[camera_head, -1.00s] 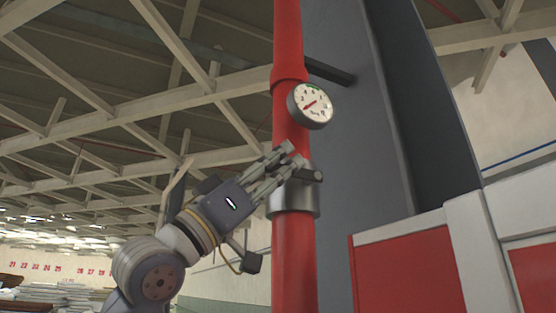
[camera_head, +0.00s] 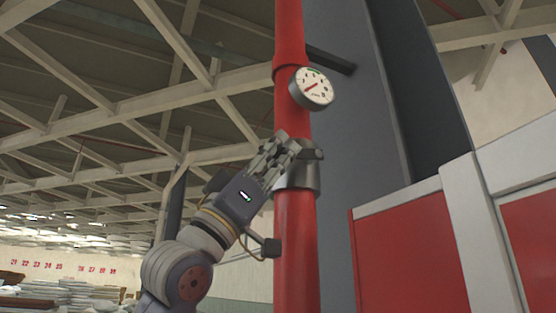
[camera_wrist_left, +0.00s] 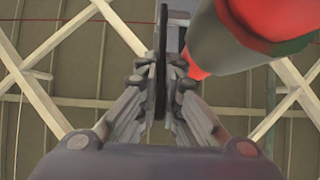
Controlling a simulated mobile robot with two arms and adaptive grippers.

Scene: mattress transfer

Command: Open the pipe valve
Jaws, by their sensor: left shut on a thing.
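The pipe valve is a grey metal collar (camera_head: 303,180) on a vertical red pipe (camera_head: 295,250). A dark handle end (camera_head: 313,153) shows at its upper right. My left gripper (camera_head: 282,147) comes in from the lower left and reaches the valve just above the collar. In the left wrist view the fingers (camera_wrist_left: 168,80) are shut on the thin dark valve handle (camera_wrist_left: 161,60), seen edge-on between them. The red pipe and grey collar (camera_wrist_left: 215,35) are at its upper right. My fingers hide part of the handle in the head view. My right gripper is not in view.
A round pressure gauge (camera_head: 312,89) sits on the pipe above the valve. A grey column (camera_head: 350,120) stands behind the pipe. A red and white panel (camera_head: 410,250) is at the lower right. Open space lies left of the pipe.

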